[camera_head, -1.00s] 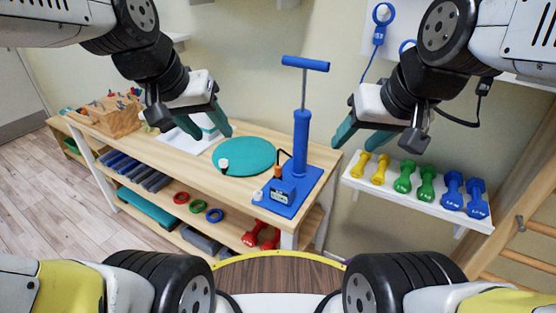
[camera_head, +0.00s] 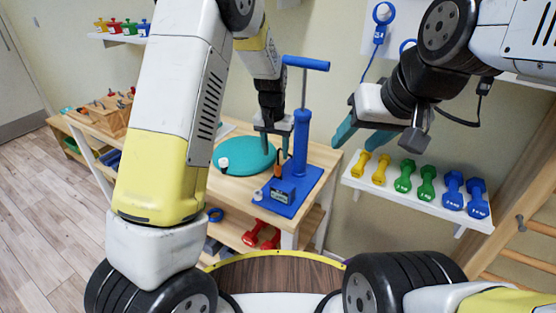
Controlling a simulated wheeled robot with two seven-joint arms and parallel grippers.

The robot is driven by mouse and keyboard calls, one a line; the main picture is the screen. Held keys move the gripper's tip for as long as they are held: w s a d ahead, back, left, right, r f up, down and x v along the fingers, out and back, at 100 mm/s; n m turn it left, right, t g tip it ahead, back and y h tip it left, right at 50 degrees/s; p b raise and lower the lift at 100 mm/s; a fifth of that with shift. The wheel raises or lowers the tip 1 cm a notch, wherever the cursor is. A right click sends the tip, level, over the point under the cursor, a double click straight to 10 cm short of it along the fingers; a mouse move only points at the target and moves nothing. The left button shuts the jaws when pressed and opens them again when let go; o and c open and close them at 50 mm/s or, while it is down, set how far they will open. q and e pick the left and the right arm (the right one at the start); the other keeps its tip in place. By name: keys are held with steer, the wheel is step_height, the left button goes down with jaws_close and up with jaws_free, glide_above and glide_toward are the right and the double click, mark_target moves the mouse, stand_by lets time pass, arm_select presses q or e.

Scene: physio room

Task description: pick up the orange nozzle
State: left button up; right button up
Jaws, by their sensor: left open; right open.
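The orange nozzle (camera_head: 278,171) stands by the blue pump (camera_head: 300,148), on or beside its blue base, with a dark hose near its top. My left gripper (camera_head: 275,152) points down just above the nozzle, open, its fingers close to the nozzle's top. Whether they touch it cannot be told. My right gripper (camera_head: 358,142) is open and empty, in the air right of the pump and above the dumbbell shelf.
A teal disc (camera_head: 238,160) lies on the wooden bench (camera_head: 228,188) left of the pump. The tall pump with its T-handle stands close beside my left gripper. Coloured dumbbells (camera_head: 427,180) sit on a white wall shelf (camera_head: 410,200) at the right.

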mark_target(278, 165)
arm_select(q)
steer(key=f, duration=0.5)
steer(key=w+f, duration=0.1)
steer(key=f, duration=0.2)
steer(key=shift+d, duration=0.4)
steer(key=shift+r, duration=0.1)
jaws_close()
